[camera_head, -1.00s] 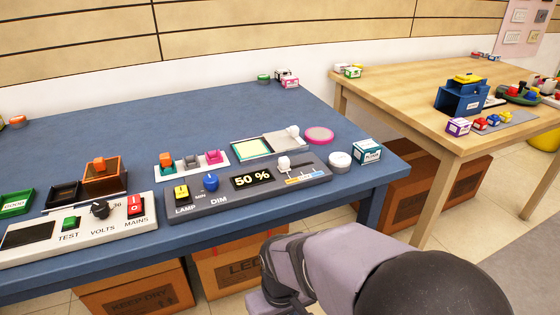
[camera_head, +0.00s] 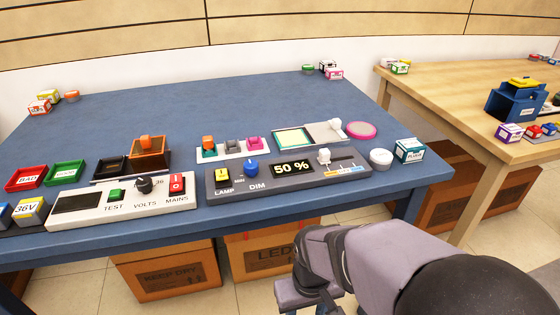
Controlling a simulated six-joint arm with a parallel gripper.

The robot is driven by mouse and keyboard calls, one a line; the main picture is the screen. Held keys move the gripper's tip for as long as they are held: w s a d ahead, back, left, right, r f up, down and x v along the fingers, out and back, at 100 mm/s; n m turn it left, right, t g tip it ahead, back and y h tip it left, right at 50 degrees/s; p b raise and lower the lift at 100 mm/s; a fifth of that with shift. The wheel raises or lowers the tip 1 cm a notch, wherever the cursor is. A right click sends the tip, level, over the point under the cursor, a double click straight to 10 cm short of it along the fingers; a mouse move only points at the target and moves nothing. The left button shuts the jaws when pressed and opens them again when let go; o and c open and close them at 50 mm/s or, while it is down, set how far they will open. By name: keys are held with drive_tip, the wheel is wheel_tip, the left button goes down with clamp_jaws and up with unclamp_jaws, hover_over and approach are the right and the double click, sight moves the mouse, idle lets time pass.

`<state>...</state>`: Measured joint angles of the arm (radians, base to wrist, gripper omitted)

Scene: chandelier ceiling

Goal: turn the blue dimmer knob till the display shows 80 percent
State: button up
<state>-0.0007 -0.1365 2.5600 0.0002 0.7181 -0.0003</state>
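The blue dimmer knob (camera_head: 251,169) stands on a dark grey panel (camera_head: 228,188) on the blue table, above the label DIM. The display (camera_head: 292,168) to its right reads 50 %. A yellow lamp switch (camera_head: 222,174) is to the knob's left, and a white-topped slider (camera_head: 324,156) is to the display's right. My gripper (camera_head: 305,301) is low at the bottom of the picture, in front of the table edge and well apart from the knob. Its fingertips are cut off or hidden, so its opening does not show.
A white panel (camera_head: 88,213) with a black volts knob (camera_head: 144,185) and red mains switch (camera_head: 176,184) lies left of the dimmer panel. A white round pot (camera_head: 381,157) and a teal box (camera_head: 409,150) stand to the right.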

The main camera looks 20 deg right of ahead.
wheel_tip(320, 180, up, 27)
drive_tip(key=a+n+g+p, duration=0.1)
drive_tip(key=a+g+p, duration=0.2)
drive_tip(key=p, duration=3)
drive_tip(key=w+a+r+n+t+p, duration=0.1)
drive_tip(key=w+r+p, duration=0.2)
drive_tip(key=w, duration=0.3)
drive_tip(key=w+a+r+n+t+p, duration=0.1)
drive_tip(key=w+r+p, duration=0.2)
drive_tip(key=w, duration=0.4)
drive_tip(key=w+a+r+n+t+p, duration=0.1)
drive_tip(key=w+r+p, duration=0.3)
drive_tip(key=w, duration=0.3)
drive_tip(key=shift+w+a, duration=0.15)
drive_tip(key=shift+a, duration=0.15)
drive_tip(key=shift+w+r+n, duration=0.1)
drive_tip(key=shift+r+n, duration=0.05)
drive_tip(key=shift+n, duration=0.65)
